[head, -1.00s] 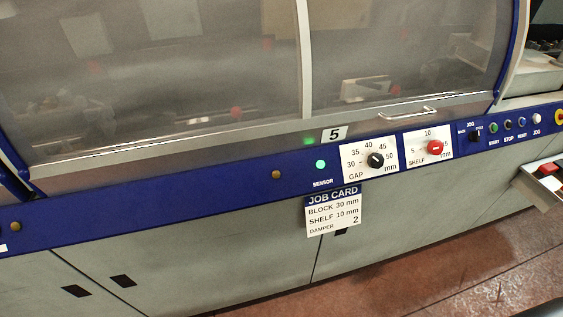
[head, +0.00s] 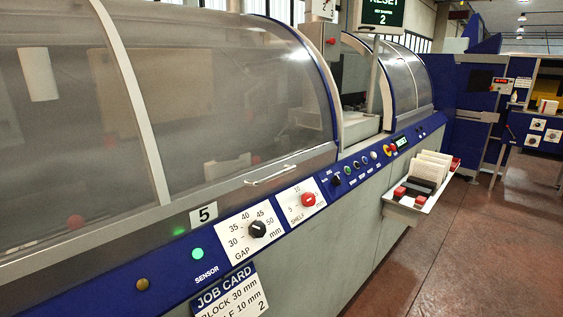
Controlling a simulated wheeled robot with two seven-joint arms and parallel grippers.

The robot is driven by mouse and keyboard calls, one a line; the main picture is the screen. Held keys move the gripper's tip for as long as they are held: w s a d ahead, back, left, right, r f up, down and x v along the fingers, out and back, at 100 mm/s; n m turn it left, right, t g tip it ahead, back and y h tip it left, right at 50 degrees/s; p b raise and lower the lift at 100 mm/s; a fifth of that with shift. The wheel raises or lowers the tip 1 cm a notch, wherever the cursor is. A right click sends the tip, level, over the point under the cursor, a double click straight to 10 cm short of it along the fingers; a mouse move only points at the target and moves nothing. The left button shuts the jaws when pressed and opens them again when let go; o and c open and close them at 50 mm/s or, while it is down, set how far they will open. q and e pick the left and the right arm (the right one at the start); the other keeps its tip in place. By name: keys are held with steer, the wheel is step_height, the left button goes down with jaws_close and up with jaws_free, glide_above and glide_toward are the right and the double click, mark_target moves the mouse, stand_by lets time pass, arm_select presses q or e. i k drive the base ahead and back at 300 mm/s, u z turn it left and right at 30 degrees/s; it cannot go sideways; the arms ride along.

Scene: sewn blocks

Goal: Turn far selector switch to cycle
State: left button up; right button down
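A small black selector switch (head: 336,180) sits on the blue control rail, left of a row of round push buttons (head: 361,168). Its labels and pointer direction are too small to read here. Farther along the same rail, past a green lit RESET display (head: 401,143), small dark controls (head: 421,132) show; I cannot tell whether one is a selector switch. Neither of my grippers is in view.
A tray (head: 421,201) with pale blocks and red-ended parts juts from the machine. Clear hooded covers (head: 230,90) rise behind the rail. GAP knob (head: 257,229), red SHELF knob (head: 308,199) and job card (head: 232,295) are nearer. Red-brown floor (head: 470,260) is open at right.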

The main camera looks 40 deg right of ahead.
mark_target(335, 181)
steer(key=z, duration=1.85)
